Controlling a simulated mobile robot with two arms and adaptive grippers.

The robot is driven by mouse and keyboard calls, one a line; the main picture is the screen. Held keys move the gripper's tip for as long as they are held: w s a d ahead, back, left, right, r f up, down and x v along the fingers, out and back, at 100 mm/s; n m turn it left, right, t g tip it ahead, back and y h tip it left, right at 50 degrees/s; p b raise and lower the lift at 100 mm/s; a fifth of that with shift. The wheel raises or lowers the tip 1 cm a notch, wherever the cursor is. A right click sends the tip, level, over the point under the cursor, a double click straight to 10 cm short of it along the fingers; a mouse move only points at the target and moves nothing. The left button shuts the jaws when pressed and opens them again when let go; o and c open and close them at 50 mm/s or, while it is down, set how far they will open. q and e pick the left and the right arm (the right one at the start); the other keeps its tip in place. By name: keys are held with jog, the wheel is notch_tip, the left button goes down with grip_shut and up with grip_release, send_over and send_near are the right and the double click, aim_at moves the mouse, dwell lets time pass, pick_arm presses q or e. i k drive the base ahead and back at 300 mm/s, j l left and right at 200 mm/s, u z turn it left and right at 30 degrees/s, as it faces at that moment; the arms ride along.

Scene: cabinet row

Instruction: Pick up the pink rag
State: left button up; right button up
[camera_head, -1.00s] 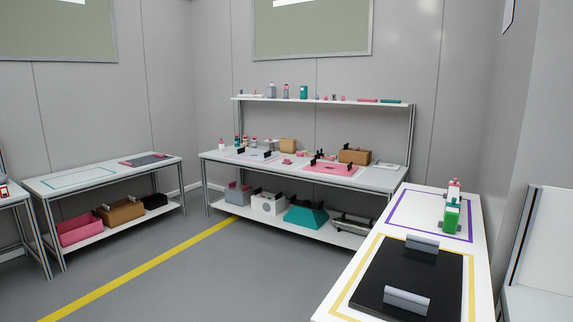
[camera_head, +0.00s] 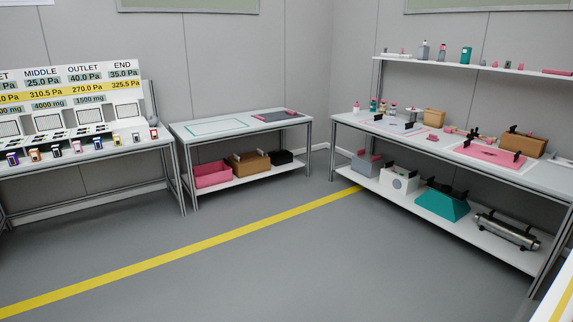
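I cannot tell for sure which thing is the pink rag. A small pink item (camera_head: 433,138) lies on the right workbench, too small to make out. A larger flat pink sheet (camera_head: 484,152) with dark handles lies further right on the same bench. A flat pink piece (camera_head: 557,72) lies on the shelf above, near the right edge. Neither of my grippers is in view.
The right workbench (camera_head: 350,122) carries bottles and boxes, with a teal hopper (camera_head: 442,203) and a metal cylinder (camera_head: 506,230) below. A smaller table (camera_head: 240,124) and a panel bench (camera_head: 90,155) stand left. The grey floor (camera_head: 250,275) is clear, crossed by a yellow line (camera_head: 200,248).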

aim_at(432, 137)
jog(key=i+j+u, duration=0.1)
jog(key=i+u, duration=0.2)
jog(key=i, duration=0.8)
jog(key=i+l+z, duration=0.15)
jog(key=z, duration=0.25)
jog(key=i+z, duration=0.4)
jog(key=i+j+z, duration=0.1)
jog(key=i+z, duration=0.15)
jog(key=z, duration=0.15)
jog(key=i+j+z, duration=0.1)
jog(key=i+z, duration=0.3)
jog(key=i+l+z, duration=0.1)
jog(key=i+z, duration=0.2)
jog(key=i, duration=0.85)
